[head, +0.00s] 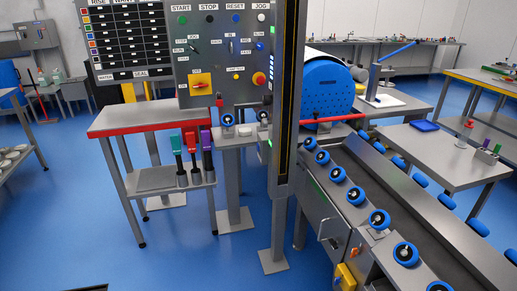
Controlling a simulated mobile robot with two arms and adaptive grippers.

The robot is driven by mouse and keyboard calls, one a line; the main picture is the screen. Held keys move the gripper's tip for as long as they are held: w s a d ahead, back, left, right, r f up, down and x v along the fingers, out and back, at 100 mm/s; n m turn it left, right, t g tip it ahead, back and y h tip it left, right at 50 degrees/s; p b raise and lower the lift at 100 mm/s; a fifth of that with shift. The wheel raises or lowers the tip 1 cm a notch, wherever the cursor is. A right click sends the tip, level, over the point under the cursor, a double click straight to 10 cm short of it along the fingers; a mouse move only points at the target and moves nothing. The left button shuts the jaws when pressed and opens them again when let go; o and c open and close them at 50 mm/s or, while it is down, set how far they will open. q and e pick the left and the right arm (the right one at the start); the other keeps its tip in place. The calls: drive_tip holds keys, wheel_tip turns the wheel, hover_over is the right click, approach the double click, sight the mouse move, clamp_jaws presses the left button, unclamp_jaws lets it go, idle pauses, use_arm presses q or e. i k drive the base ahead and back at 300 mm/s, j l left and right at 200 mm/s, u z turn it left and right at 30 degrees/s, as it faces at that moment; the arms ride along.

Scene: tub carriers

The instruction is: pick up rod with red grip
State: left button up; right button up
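A rod with a red grip (191,139) stands upright in a holder on a small grey shelf, left of the tall grey post. It is the middle one of three similar rods. A rod with a teal grip (176,143) stands at its left and a rod with a purple grip (206,139) at its right, both close beside it. The grips point up and the lower ends sit in dark sockets. Neither of my grippers shows in the head view.
A control panel (222,60) hangs above. A tall grey post (288,110) stands right of the rods. A conveyor with blue rollers (355,195) fills the right. Blue floor (175,255) is open in front.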

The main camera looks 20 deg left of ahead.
sight(190, 137)
drive_tip(key=i+j+z, duration=0.15)
drive_tip(key=j+z, duration=0.25)
drive_tip(key=j, duration=0.15)
drive_tip(key=j+z, duration=0.85)
drive_tip(key=j, duration=0.25)
drive_tip(key=k+j+z, duration=0.1)
drive_tip(key=j+z, duration=0.3)
drive_tip(key=j, duration=0.15)
